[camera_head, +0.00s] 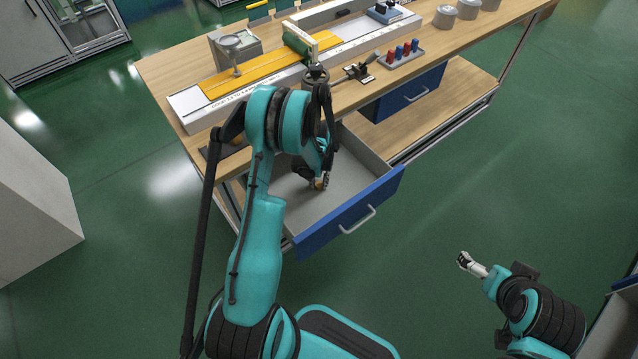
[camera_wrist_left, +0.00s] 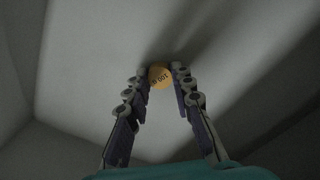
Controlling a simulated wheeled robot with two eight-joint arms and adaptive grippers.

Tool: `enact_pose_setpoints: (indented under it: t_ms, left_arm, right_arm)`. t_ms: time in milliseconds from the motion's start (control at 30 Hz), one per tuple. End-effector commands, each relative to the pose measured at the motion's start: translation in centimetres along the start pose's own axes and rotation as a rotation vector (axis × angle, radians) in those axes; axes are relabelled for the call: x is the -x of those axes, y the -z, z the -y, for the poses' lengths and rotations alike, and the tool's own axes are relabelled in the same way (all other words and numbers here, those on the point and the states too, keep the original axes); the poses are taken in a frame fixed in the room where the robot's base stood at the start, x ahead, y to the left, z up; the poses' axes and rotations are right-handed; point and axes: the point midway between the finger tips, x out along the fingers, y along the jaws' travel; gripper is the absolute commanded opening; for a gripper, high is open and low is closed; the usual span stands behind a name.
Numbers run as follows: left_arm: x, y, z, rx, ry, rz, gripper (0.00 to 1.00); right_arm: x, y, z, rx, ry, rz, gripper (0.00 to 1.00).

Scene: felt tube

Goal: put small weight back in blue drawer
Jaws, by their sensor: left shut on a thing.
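The small weight (camera_wrist_left: 159,77) is a round orange-yellow piece with printed digits on its face. My left gripper (camera_wrist_left: 160,82) is shut on it, one finger on each side. In the head view the left gripper (camera_head: 319,183) reaches down inside the open blue drawer (camera_head: 350,213), which has a grey interior and a metal handle. The weight is low near the drawer floor; whether it touches the floor I cannot tell. My right arm is at the lower right, with its gripper (camera_head: 467,262) away from the bench; its jaws are too small to judge.
The wooden bench (camera_head: 155,75) carries a long white and yellow track (camera_head: 262,75), a rack of red and blue pieces (camera_head: 401,54) and grey cylinders (camera_head: 445,16). A second blue drawer (camera_head: 412,92) is closed. Green floor is clear around the open drawer.

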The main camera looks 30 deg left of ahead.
Motion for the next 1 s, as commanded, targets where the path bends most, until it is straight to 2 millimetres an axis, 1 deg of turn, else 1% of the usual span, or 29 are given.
enact_pose_setpoints:
  t_ms: [133,267,300,367,400,667,767,867,1000]
  left_arm:
    - [0.2,0.0,0.0,0.000,0.000,0.000,0.00]
    - [-0.2,0.0,0.0,0.000,0.000,0.000,0.00]
    - [-0.3,0.0,0.0,0.000,0.000,0.000,0.26]
    - [-0.1,0.0,0.0,0.000,0.000,0.000,0.42]
    - [-0.1,0.0,0.0,0.000,0.000,0.000,0.44]
    - [-0.1,0.0,0.0,0.000,0.000,0.000,0.44]
    - [0.3,0.0,0.0,0.000,0.000,0.000,0.44]
    - [1.8,0.0,0.0,0.000,0.000,0.000,0.44]
    - [5.0,0.0,0.0,0.000,0.000,0.000,0.44]
  right_arm:
    - [0.1,0.1,0.0,0.000,0.000,0.000,1.00]
    - [-0.2,-0.2,0.0,0.000,0.000,0.000,1.00]
    - [-0.3,-0.2,0.0,0.000,0.000,0.000,1.00]
    - [-0.2,-0.1,0.0,0.000,0.000,0.000,1.00]
    - [-0.2,-0.1,0.0,0.000,0.000,0.000,1.00]
    - [-0.1,-0.1,0.0,0.000,0.000,0.000,1.00]
    - [0.2,0.2,0.0,0.000,0.000,0.000,1.00]
    - [0.7,0.5,0.0,0.000,0.000,0.000,1.00]
    - [1.8,1.3,0.0,0.000,0.000,0.000,1.00]
